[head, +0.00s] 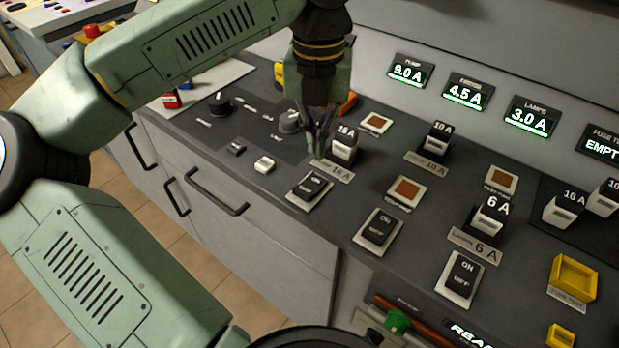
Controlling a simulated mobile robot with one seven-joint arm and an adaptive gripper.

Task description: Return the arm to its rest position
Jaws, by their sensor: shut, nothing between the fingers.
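My arm is green and reaches from the left edge across the top of the head view. My gripper (318,150) points down over the dark control panel (330,225). Its fingers are close together and hold nothing. They are just left of the 16 A fuse block (344,147) and in front of a black rotary knob (290,122). Whether the fingertips touch the panel or the block, I cannot tell.
Fuse blocks marked 10 A (437,137) and 6 A (489,215) stand up from the panel, with rocker switches (378,231) in front. A yellow tray (572,279) is at the right. Lit displays (467,92) line the back wall. Cabinet handles (217,193) stick out below the front edge.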

